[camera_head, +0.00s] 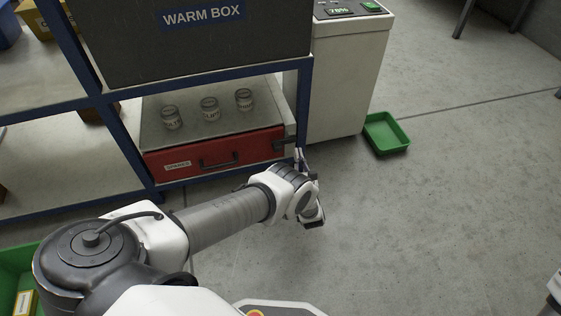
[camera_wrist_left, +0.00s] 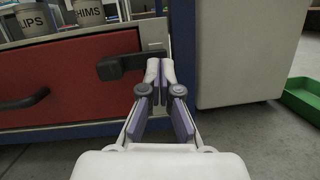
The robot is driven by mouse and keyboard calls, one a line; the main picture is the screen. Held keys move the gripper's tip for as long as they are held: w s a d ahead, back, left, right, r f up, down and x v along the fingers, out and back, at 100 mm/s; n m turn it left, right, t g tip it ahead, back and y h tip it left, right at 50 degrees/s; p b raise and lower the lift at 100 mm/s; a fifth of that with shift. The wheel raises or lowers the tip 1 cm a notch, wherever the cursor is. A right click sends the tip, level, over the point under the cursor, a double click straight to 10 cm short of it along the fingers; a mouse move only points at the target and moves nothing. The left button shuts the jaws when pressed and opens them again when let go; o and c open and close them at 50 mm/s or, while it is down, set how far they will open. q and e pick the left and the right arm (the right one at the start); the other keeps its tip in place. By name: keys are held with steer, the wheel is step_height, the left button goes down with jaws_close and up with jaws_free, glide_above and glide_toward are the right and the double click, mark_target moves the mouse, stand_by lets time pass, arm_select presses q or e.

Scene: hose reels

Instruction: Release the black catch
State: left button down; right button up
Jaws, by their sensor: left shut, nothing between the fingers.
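The black catch (camera_wrist_left: 120,67) lies roughly level across the right end of the red drawer front (camera_wrist_left: 68,78) and reaches onto the pale frame beside it. In the head view the catch (camera_head: 282,143) is small and dark at the drawer's right edge. My left gripper (camera_wrist_left: 160,68) is shut and empty, its fingertips at the right end of the catch. I cannot tell whether they touch it. In the head view the left gripper (camera_head: 301,160) is in front of the rack's right post, partly hidden by its own wrist. My right gripper is out of view.
Several things surround the drawer: jars (camera_head: 209,109) on its cabinet top, the dark warm box (camera_head: 200,45) above, and a pale cabinet (camera_head: 345,85) to the right. A green tray (camera_head: 387,134) lies on the floor.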

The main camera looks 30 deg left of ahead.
arm_select(q)
steer(key=s+d+f+n+g+y, duration=0.1)
steer(key=s+f+n, duration=0.1)
steer(key=s+f, duration=0.7)
steer(key=shift+d+f+n+g+b, duration=0.2)
steer(key=shift+d+n+g+b, duration=0.1)
steer(key=shift+n+g, duration=0.1)
steer(key=shift+w+a, duration=0.1)
steer(key=shift+w, duration=0.05)
steer(key=w+a+r, duration=0.6)
steer(key=a, duration=0.1)
steer(key=shift+r+b, duration=0.25)
steer(key=shift+b, duration=0.15)
steer(key=shift+w+a, duration=0.1)
